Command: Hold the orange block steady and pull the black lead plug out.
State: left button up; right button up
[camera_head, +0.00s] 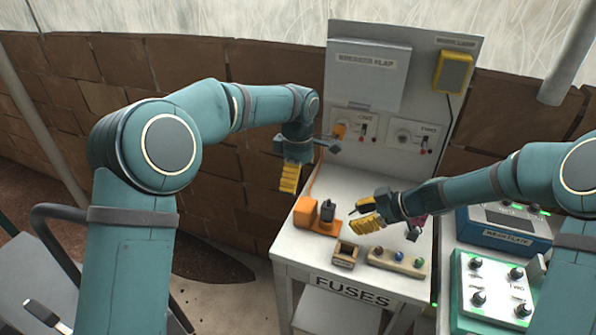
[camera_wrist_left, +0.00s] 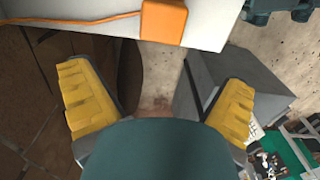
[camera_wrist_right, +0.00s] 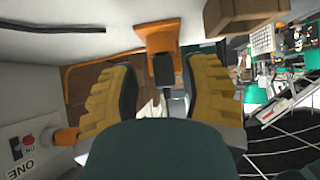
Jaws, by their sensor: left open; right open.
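The orange block (camera_head: 305,211) stands on an orange base at the left part of the white bench top. The black lead plug (camera_head: 327,209) stands upright at its right side. My left gripper (camera_head: 290,178) is open and empty, pointing down above and left of the block; the block's orange (camera_wrist_left: 164,22) shows at the top of the left wrist view, beyond the fingers. My right gripper (camera_head: 366,215) is open, pointing left at the plug from the right. In the right wrist view the plug (camera_wrist_right: 163,70) lines up between the fingers; whether it is inside them I cannot tell.
A small wooden box (camera_head: 345,255) and a strip of coloured fuses (camera_head: 397,262) lie at the bench's front. A panel (camera_head: 400,95) with switches and sockets rises behind. An orange cable runs from the block to the panel. Instrument boxes (camera_head: 490,290) stand right.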

aim_at(298, 202)
pick_arm(q)
notch_tip(298, 202, down, 12)
jog(key=shift+r, duration=0.1)
dwell(0.4)
jog(key=c, duration=1.3)
jog(key=shift+c, duration=0.2)
